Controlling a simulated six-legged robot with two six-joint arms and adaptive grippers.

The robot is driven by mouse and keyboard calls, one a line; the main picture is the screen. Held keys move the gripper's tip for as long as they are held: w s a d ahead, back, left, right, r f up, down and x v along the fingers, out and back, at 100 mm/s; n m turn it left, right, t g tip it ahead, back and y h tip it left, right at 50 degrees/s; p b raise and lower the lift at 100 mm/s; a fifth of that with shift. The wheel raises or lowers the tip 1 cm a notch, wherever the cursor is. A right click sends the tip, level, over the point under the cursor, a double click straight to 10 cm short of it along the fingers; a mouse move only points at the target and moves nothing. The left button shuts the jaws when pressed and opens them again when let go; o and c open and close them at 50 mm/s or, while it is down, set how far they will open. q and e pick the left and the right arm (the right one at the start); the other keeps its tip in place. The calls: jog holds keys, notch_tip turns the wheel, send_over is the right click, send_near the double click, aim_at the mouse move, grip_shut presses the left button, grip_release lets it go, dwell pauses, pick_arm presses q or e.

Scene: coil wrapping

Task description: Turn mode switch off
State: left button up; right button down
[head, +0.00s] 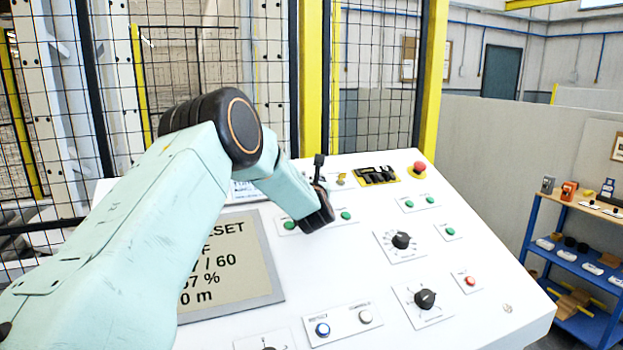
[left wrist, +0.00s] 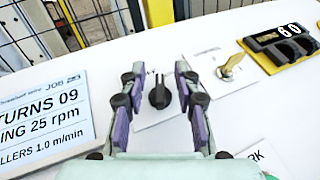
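A black rotary knob (left wrist: 159,95) on a small white plate stands on the white panel, with its grip bar about upright in the left wrist view. It appears to be the mode switch, though its label cannot be read. My left gripper (left wrist: 160,72) is open, with its purple-padded fingers on either side of the knob. I see a gap on both sides and no clear contact. My right gripper is in neither view.
The sloped control panel (head: 350,270) carries a display (head: 262,262), a brass key switch (left wrist: 230,66), a black counter (head: 377,175), a red emergency button (head: 418,168), green buttons and other black knobs (head: 401,240). A wire fence stands behind; a blue shelf (head: 570,262) is at right.

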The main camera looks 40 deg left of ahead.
pick_arm(q)
jog(key=shift+c, duration=0.2)
grip_shut()
dwell(0.4)
